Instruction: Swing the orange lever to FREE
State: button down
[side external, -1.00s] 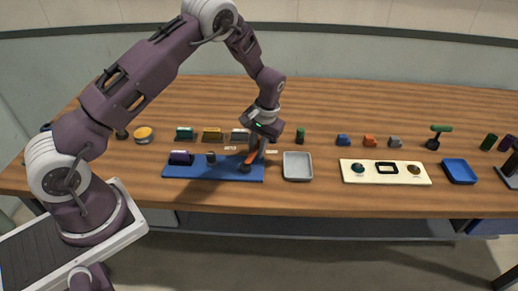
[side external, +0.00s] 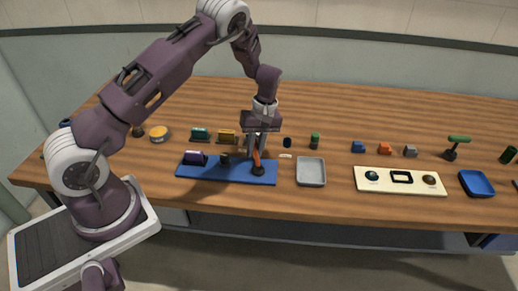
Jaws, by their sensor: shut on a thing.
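The orange lever (side external: 256,157) stands nearly upright on a dark round pivot (side external: 258,170), near the right end of a blue base plate (side external: 220,174). My gripper (side external: 258,152) is over the lever from above, with its fingers shut on the lever's upper part. A small white label (side external: 286,156) lies on the table just right and behind the plate; its lettering is too small to read. Anything directly behind the fingers is hidden.
A purple-topped block (side external: 195,157) and a dark knob (side external: 225,158) sit on the plate. A grey tray (side external: 311,172) stands close to its right. Green (side external: 200,134) and yellow (side external: 227,136) rollers, a dark blue piece (side external: 287,142) and a green cylinder (side external: 314,140) stand behind.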

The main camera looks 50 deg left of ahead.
jog(key=shift+a+r+n, duration=0.2)
jog(key=shift+a+n, duration=0.35)
jog(key=shift+n, duration=0.15)
jog(key=shift+s, duration=0.1)
jog(key=c, duration=1.4)
grip_release()
jog(key=shift+s, duration=0.1)
jog(key=shift+o, duration=0.2)
jog(key=shift+d+f, duration=0.1)
jog(key=r, duration=0.4)
jog(key=w+r, duration=0.1)
jog(key=r, duration=0.2)
jog(key=shift+d, duration=0.2)
jog(key=shift+r, duration=0.1)
